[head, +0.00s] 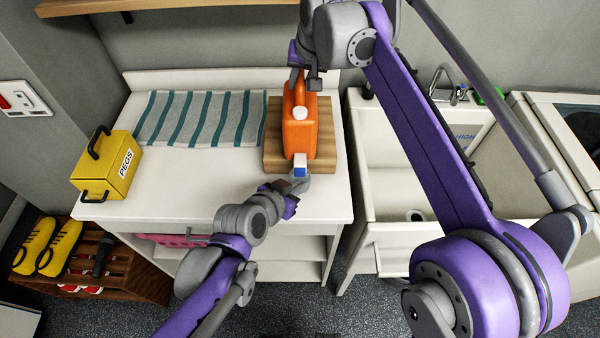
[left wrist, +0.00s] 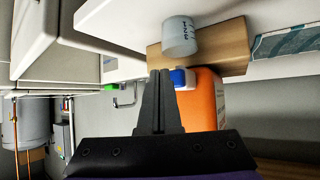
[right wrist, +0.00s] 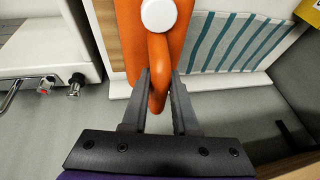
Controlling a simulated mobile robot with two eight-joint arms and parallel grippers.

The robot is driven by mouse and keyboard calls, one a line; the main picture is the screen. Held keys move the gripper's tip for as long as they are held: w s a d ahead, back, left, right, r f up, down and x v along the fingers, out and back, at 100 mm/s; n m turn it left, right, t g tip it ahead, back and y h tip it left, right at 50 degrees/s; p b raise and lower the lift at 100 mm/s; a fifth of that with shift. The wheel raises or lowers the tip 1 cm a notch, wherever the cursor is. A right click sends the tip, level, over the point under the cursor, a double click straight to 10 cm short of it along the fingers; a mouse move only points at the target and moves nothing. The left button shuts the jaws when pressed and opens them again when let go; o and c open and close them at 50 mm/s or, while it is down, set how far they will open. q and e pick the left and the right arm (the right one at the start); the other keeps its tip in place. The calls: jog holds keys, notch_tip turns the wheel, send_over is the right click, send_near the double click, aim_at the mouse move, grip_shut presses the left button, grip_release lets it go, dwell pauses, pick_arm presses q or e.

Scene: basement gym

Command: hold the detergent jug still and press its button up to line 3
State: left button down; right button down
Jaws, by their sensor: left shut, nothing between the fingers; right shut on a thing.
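The orange detergent jug (head: 299,132) stands on a wooden board, its white cap (head: 300,112) on top. A spout with a blue button (head: 300,172) is at its front; the button also shows in the left wrist view (left wrist: 180,78). My right gripper (head: 299,76) is shut on the jug's handle, with the orange handle between its fingers in the right wrist view (right wrist: 158,85). My left gripper (left wrist: 158,78) is shut and empty, its tips beside the blue button; I cannot tell if they touch it. A pale cup with dark markings (left wrist: 180,37) is near the spout; its fill level is hidden.
The wooden board (head: 328,150) rests on a white counter (head: 200,185). A striped towel (head: 200,118) and a yellow PEGS box (head: 108,165) are to the left. A sink (head: 405,185) is to the right. A shoe rack (head: 130,275) stands below left.

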pick_arm(q)
jog(key=shift+w, duration=0.1)
dwell(0.6)
jog(key=shift+w, duration=0.35)
jog(key=shift+w, duration=0.65)
dwell(0.8)
jog(key=shift+s, duration=1.1)
jog(key=shift+s, duration=0.1)
jog(key=shift+s, duration=2.45)
dwell(0.3)
